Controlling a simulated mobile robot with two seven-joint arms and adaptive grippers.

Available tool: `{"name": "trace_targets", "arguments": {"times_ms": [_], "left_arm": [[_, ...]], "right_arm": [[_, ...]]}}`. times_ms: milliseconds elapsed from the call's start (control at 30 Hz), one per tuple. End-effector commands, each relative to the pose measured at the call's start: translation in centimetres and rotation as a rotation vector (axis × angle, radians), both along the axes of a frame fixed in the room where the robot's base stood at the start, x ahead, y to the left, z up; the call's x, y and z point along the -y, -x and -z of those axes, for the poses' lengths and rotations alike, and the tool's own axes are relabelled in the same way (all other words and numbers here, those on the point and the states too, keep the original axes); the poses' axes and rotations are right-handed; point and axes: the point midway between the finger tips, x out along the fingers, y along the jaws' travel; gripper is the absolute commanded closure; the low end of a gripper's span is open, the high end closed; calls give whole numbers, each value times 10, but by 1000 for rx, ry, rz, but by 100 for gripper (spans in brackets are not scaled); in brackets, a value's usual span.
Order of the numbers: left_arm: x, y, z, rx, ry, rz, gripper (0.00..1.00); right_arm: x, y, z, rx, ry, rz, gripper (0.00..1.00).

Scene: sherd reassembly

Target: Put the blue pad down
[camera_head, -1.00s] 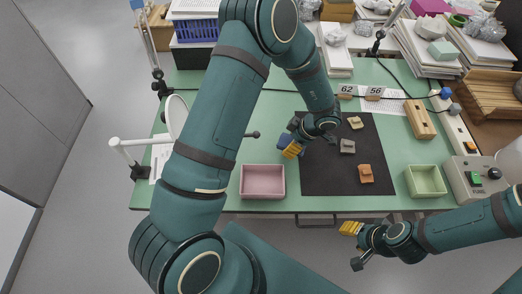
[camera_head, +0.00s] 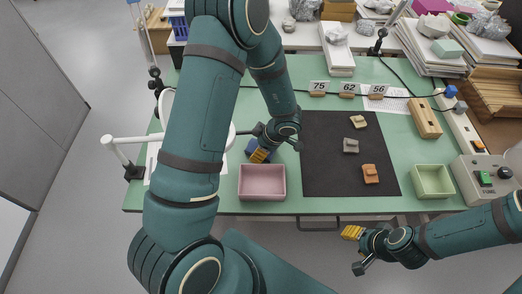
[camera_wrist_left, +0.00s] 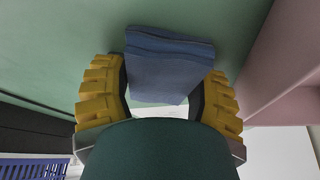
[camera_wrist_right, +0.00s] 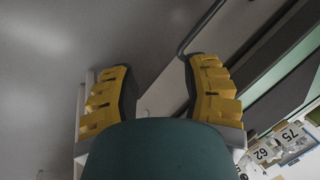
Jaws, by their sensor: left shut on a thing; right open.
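The blue pad (camera_wrist_left: 168,62) is between the yellow fingers of my left gripper (camera_wrist_left: 160,100) in the left wrist view. In the head view the blue pad (camera_head: 252,146) shows beside the left gripper (camera_head: 262,154), just above the far edge of the pink tray (camera_head: 262,166). My left gripper is shut on it. Whether the pad touches the green table cannot be told. My right gripper (camera_head: 352,233) is open and empty, off the table's front edge; it also shows in the right wrist view (camera_wrist_right: 160,95).
A black mat (camera_head: 330,180) with several small sherds lies right of the pink tray. A green tray (camera_head: 433,194) stands at the right. Number tags, including 75 (camera_head: 318,86), stand at the back. Bare green table lies between the left gripper and the mat.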

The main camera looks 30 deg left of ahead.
Motion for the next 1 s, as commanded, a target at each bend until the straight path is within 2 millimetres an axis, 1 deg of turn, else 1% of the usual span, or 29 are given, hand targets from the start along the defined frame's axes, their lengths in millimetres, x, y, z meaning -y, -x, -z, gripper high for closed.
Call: {"name": "trace_targets", "arguments": {"times_ms": [200, 533, 567, 600, 1000], "left_arm": [[0, 0, -1, 1, 1, -1, 66], [0, 0, 9, -1, 3, -2, 65], [0, 0, 9, -1, 4, -2, 28], [1, 1, 10, -1, 4, -2, 21], [2, 3, 11, -6, 8, -1, 21]], "right_arm": [[0, 0, -2, 0, 0, 0, 53], [0, 0, -2, 0, 0, 0, 53], [0, 0, -2, 0, 0, 0, 53], [0, 0, -2, -1, 0, 0, 53], [0, 0, -1, 0, 0, 0, 53]]}}
